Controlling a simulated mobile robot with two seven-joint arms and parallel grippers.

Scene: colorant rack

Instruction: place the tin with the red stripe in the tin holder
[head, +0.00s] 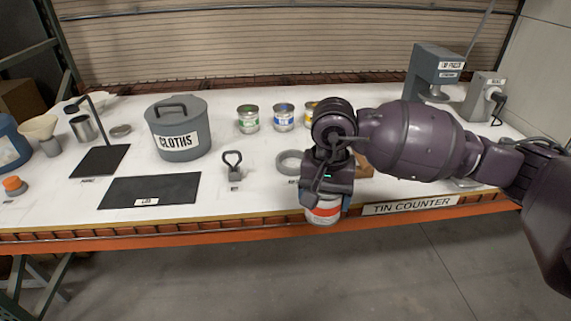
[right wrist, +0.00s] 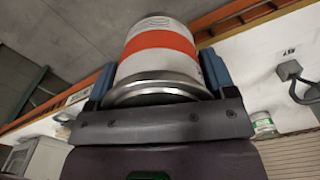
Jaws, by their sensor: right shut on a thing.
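The tin with the red stripe (head: 323,214) is between the fingers of my right gripper (head: 323,200), at the front edge of the counter. The right wrist view shows the same tin (right wrist: 160,65), silver and white with a red-orange band, with a blue finger of my right gripper (right wrist: 158,75) on each side. A grey ring (head: 289,162) lies on the counter left of the gripper and may be the tin holder. The ring's label is partly hidden by my gripper. My left gripper is not in view.
Several tins, including a green-striped one (head: 248,119) and a blue-striped one (head: 284,117), stand behind the ring. A dark looped tool (head: 233,165) stands to its left. A grey cloths bin (head: 178,130) and black mat (head: 150,190) are further left. A grey machine (head: 432,75) stands back right.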

